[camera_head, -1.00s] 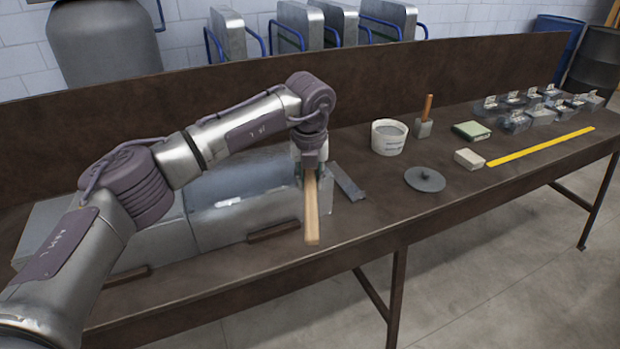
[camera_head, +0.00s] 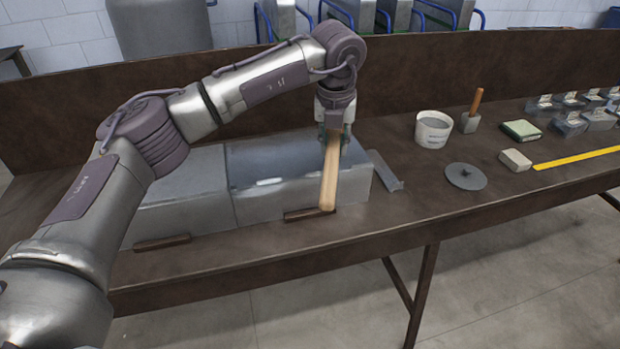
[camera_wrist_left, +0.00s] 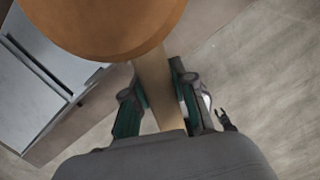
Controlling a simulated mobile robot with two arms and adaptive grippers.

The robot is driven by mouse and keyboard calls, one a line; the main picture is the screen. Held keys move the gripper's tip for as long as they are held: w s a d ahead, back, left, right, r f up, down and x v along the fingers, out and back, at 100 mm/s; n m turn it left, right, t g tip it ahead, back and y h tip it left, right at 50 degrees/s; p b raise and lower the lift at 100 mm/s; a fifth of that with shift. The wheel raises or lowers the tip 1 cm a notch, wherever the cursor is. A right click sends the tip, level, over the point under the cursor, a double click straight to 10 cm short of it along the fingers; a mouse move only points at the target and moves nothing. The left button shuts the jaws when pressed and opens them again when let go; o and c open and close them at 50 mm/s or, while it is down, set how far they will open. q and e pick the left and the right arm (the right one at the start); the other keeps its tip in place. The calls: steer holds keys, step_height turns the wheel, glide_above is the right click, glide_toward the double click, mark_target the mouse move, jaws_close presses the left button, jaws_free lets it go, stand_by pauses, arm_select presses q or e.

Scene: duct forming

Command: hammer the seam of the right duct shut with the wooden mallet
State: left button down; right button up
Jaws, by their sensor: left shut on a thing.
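My left gripper (camera_head: 334,136) is shut on the wooden mallet and is at the right end of the right duct. The mallet's tan handle (camera_head: 329,182) points towards me across the duct's front. The right duct (camera_head: 282,197) is a grey metal box shape lying on the bench, joined side by side to the left duct (camera_head: 180,205). I cannot tell whether mallet and duct touch, or how the seam stands. A small dark claw shape, perhaps my right gripper (camera_wrist_left: 226,119), shows over the floor.
Wooden blocks (camera_head: 309,213) lie along the ducts' front on the brown bench (camera_head: 400,215). A flat grey strip (camera_head: 385,170) is just right of the right duct. Farther right are a white bucket (camera_head: 433,130), a round disc (camera_head: 466,177) and a wooden-handled tool (camera_head: 473,110).

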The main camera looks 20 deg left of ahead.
arm_select(q)
steer(key=s+a+b, duration=0.4)
steer(key=s+a, duration=0.5)
steer(key=a, duration=0.4)
steer(key=shift+s+a+f+b, duration=0.15)
steer(key=shift+s+b, duration=0.05)
steer(key=shift+b, duration=0.1)
step_height(320, 180, down, 9)
steer(key=b, duration=0.7)
step_height(320, 180, up, 10)
steer(key=p, duration=0.7)
steer(key=shift+f, duration=0.25)
